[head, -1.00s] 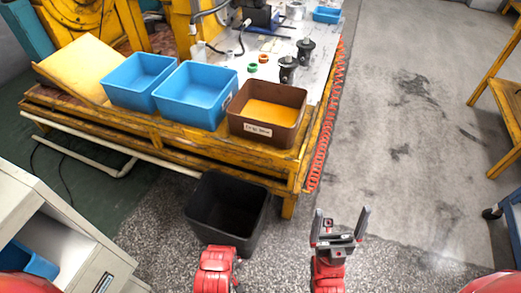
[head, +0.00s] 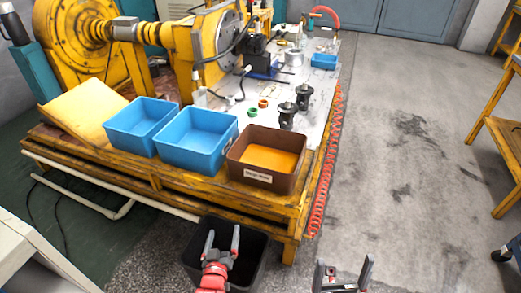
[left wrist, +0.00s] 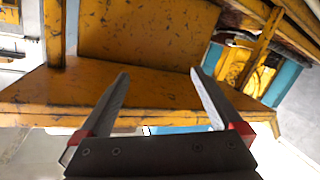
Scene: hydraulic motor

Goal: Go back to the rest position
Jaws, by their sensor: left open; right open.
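My left gripper (head: 222,231) shows at the bottom of the head view, in front of the opening of the black bin. Its two grey fingers are apart and nothing is between them. In the left wrist view the same gripper (left wrist: 158,76) is open and empty, with a worn yellow frame beyond the fingers. My right gripper (head: 344,264) is at the bottom edge of the head view, right of the bin, open and empty over the floor. Its lower part is cut off by the picture edge.
The black bin (head: 264,249) stands at the front of the yellow workbench (head: 222,192). Two blue bins (head: 197,153) and a brown bin (head: 234,160) sit along its front edge. A pale cabinet (head: 28,247) is at lower left. The floor to the right is mostly clear.

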